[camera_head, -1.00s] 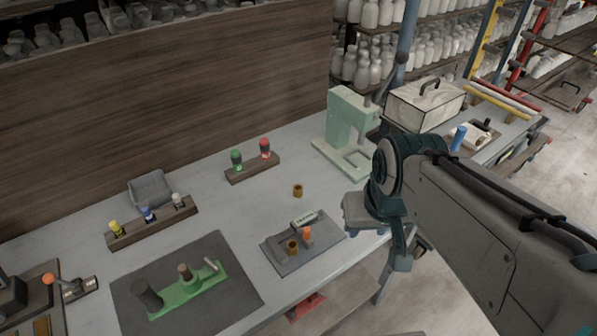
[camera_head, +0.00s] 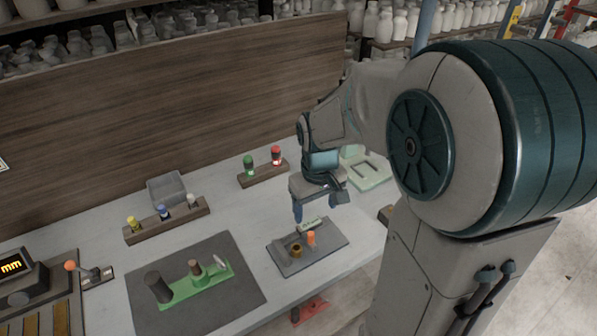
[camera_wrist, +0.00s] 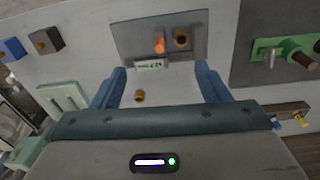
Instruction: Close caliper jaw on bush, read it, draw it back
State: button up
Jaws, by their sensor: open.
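The caliper gauge sits on a grey plate (camera_head: 285,262), with an orange-topped knob (camera_head: 311,238) and a small readout (camera_head: 309,225) whose digits I cannot make out. A brass bush (camera_head: 296,250) stands on the plate beside the knob; it also shows in the wrist view (camera_wrist: 181,38). I cannot tell whether the jaw touches it. My gripper (camera_head: 317,208) is open and empty, above the table just behind the plate. In the wrist view its blue fingers (camera_wrist: 161,82) are spread wide, and a second brass bush (camera_wrist: 139,96) stands on the table below, hidden in the head view.
A dark mat (camera_head: 240,290) with a green fixture (camera_head: 205,285) lies left of the plate. Blocks with coloured knobs (camera_head: 168,228) and red and green lamps (camera_head: 264,176) stand behind.

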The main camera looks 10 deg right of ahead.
aim_at(311, 233)
jog(key=shift+n+g, duration=0.3)
jog(key=shift+n, duration=0.1)
jog(key=f+b, duration=0.2)
jog(key=f, duration=0.2)
jog(key=w+f+b, duration=0.1)
jog(key=f+b, duration=0.2)
jog(key=f, duration=0.1)
jog(key=w+f+b, duration=0.1)
jog(key=f+b, duration=0.1)
jog(key=f, duration=0.3)
jog(key=shift+w+b, duration=0.25)
jog(key=shift+b, duration=0.15)
jog(key=shift+c, duration=0.3)
jog(key=c, duration=1.3)
